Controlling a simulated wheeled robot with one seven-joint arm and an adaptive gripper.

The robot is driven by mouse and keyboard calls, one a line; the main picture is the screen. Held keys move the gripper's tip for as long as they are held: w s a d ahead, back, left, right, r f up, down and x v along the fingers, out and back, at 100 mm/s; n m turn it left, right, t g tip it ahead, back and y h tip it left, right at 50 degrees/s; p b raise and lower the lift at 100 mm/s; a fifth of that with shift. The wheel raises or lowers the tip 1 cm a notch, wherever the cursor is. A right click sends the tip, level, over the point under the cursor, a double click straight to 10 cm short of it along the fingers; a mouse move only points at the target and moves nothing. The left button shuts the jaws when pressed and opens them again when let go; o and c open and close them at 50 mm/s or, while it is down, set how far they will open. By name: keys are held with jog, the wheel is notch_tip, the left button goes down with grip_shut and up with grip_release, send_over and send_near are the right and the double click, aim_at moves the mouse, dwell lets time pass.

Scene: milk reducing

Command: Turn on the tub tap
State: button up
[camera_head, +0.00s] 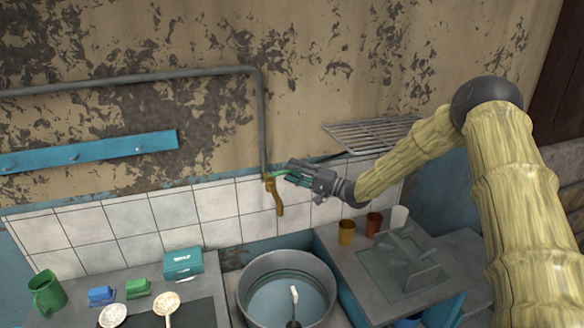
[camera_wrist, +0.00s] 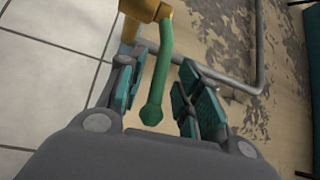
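The tap (camera_head: 275,194) is a yellow-brass spout on the tiled wall at the lower end of a grey pipe, above a large round metal tub (camera_head: 330,283). Its green handle (camera_wrist: 160,75) lies between the two teal-padded fingers of my gripper (camera_wrist: 157,95) in the wrist view. The fingers are spread, with visible gaps on both sides of the handle. In the head view my gripper (camera_head: 290,176) is just right of the tap, at the handle's height. The tap's brass body (camera_wrist: 140,10) shows beyond the fingertips in the wrist view.
A wire rack (camera_head: 370,134) is on the wall behind my arm. Cups (camera_head: 346,231) and a drying rack (camera_head: 405,262) stand on the right counter. The left counter holds a green mug (camera_head: 47,292), a teal box (camera_head: 183,263) and small cartons. The space above the tub is clear.

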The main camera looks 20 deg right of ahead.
jog(key=shift+w+a, duration=0.4)
grip_shut()
